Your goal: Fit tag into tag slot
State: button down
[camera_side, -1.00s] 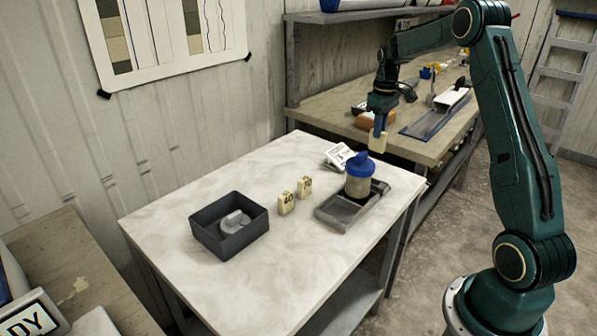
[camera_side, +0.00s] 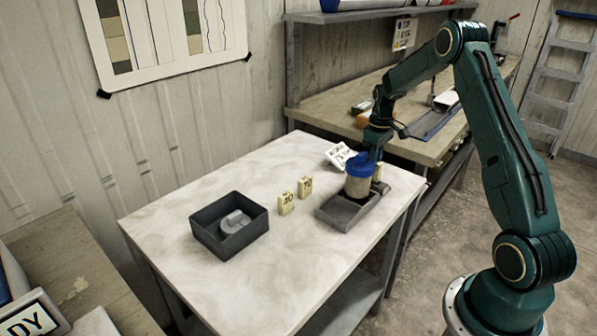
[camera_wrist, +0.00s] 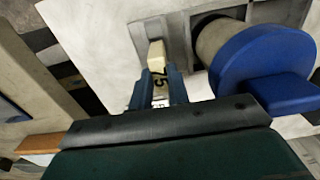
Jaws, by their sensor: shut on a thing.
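My gripper (camera_wrist: 160,88) is shut on a cream tag (camera_wrist: 157,55) marked 75 in the wrist view. In the side view the tag (camera_side: 377,172) shows just behind the blue-capped core liner, low over the grey tray's far end. The grey tray (camera_side: 334,213) holds the upright core liner (camera_side: 357,188), which has a blue cap (camera_wrist: 265,65). In the wrist view the tag's free end is over a recess in the tray (camera_wrist: 176,22), left of the liner. I cannot tell whether the tag is in the slot or above it.
Two cream tags, one marked 40 (camera_side: 286,203) and one beside it (camera_side: 304,187), stand on the white table (camera_side: 275,270). A dark bin (camera_side: 228,243) with a grey piece stands to the left. A white printed card (camera_side: 339,155) lies behind the liner.

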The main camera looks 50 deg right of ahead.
jog(key=shift+f, duration=1.4)
jog(key=shift+f, duration=0.1)
jog(key=c, duration=1.3)
grip_release()
jog(key=shift+c, duration=0.2)
notch_tip(320, 180, up, 12)
